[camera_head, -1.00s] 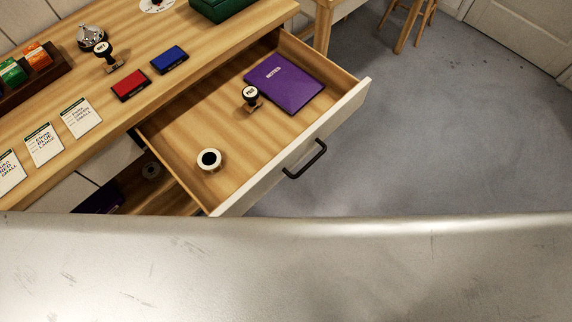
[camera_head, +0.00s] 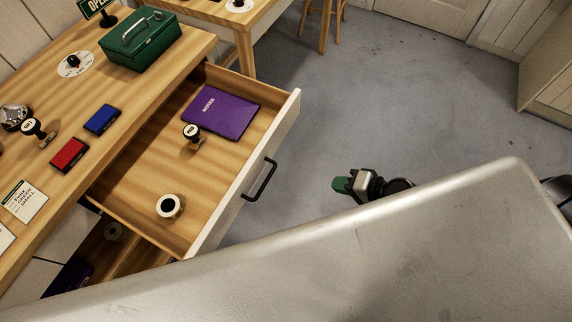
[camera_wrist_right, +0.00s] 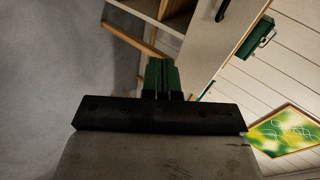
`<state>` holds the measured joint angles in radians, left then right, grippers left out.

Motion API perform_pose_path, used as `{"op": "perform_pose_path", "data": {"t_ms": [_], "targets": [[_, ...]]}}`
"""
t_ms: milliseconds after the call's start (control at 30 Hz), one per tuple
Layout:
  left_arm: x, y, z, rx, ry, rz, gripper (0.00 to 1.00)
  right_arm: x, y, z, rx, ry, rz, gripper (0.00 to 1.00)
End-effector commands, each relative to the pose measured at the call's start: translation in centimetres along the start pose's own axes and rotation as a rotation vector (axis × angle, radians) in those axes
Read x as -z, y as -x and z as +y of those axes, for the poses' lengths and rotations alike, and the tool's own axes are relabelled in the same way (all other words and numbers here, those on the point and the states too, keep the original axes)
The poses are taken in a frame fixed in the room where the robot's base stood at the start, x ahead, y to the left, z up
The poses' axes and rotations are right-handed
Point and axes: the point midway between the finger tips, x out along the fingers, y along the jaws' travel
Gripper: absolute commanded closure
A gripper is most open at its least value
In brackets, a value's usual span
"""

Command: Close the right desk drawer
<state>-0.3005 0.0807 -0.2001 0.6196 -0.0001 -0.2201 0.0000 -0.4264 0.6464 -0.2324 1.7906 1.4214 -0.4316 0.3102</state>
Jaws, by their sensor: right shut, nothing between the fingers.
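The right desk drawer (camera_head: 143,205) is pulled well out of the desk in the head view. It has a pale front (camera_head: 285,128) with a black bar handle (camera_head: 260,180). My left gripper is not in view.
The desk top (camera_head: 150,90) carries a green cash box (camera_head: 141,43), red (camera_head: 69,154) and blue (camera_head: 102,119) ink pads and a stamp. A wooden stool (camera_head: 323,22) stands at the back. The grey floor (camera_head: 400,90) right of the drawer is clear.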

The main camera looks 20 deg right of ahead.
Motion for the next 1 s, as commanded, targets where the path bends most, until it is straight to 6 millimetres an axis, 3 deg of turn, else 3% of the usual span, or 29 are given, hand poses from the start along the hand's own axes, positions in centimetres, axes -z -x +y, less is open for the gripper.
{"op": "perform_pose_path", "data": {"t_ms": [33,100,333,733,1000], "targets": [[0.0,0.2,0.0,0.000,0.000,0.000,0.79,-0.4,0.6,-2.1,0.041,-0.024,-0.029,1.00],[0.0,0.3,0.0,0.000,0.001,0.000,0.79,-0.8,1.1,-3.9,0.082,-0.055,-0.059,1.00],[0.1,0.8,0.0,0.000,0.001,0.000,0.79,-1.2,0.3,-5.7,0.118,-0.086,-0.080,1.00],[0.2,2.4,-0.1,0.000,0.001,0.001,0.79,-1.8,-7.8,-6.7,0.117,-0.084,-0.079,1.00],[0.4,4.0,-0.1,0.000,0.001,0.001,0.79,-1.9,-10.9,-8.6,0.115,-0.081,-0.079,1.00]]}}
